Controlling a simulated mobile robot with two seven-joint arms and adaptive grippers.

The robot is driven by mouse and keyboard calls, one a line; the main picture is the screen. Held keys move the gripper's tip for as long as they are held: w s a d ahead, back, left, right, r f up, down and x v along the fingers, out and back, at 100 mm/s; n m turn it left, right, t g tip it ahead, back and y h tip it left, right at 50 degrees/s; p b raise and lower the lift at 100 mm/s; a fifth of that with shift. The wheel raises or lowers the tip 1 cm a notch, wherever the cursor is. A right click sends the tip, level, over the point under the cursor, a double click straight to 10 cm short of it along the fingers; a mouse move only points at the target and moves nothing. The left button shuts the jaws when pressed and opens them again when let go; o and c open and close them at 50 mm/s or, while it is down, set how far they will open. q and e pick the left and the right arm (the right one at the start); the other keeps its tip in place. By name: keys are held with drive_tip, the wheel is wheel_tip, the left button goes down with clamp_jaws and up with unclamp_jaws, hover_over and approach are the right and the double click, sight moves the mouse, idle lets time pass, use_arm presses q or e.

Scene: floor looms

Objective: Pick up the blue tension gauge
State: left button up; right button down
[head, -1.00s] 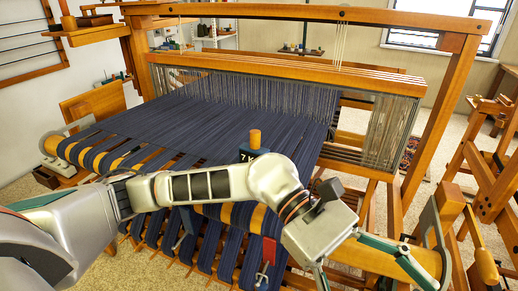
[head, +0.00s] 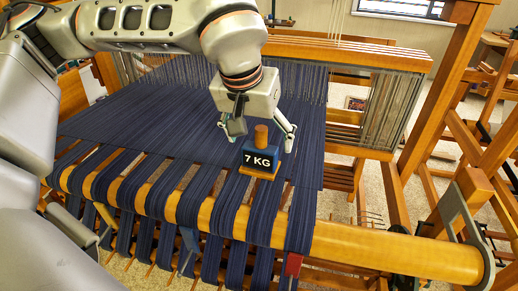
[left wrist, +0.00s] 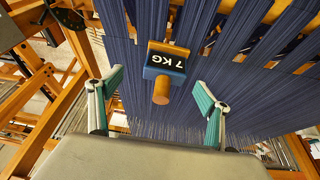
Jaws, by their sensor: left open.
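The blue tension gauge (head: 258,160) is a small dark blue block marked "7 KG", with a wooden base and an upright wooden knob. It sits on the navy warp near the front beam. The left wrist view shows it too (left wrist: 165,66), with its knob pointing toward my palm. My left gripper (head: 263,132) is open and empty, just behind and above the gauge in the head view. In the left wrist view my left gripper's fingers (left wrist: 157,84) are spread wide, with the gauge in line with the gap between them. My right gripper is not in view.
The navy warp (head: 130,130) stretches over the loom, wrapping the wooden front beam (head: 345,240). Loom posts and the heddle frame (head: 350,55) stand behind and right. A red clamp (head: 292,264) hangs at the warp's front edge.

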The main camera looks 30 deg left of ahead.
sight(259, 144)
use_arm(q)
drive_tip(key=shift+w+a+r, duration=0.25)
drive_tip(key=shift+a+r, duration=0.1)
drive_tip(key=shift+a, duration=0.2)
drive_tip(key=shift+w+a+f+y, duration=0.1)
drive_tip(key=shift+w+y, duration=0.05)
drive_tip(key=shift+y, duration=0.15)
drive_tip(key=b+x, duration=0.1)
drive_tip(key=x, duration=0.6)
drive_tip(key=shift+w+f, duration=0.1)
drive_tip(key=shift+f, duration=0.15)
drive_tip(key=shift+r, duration=0.1)
drive_tip(key=c, duration=1.3)
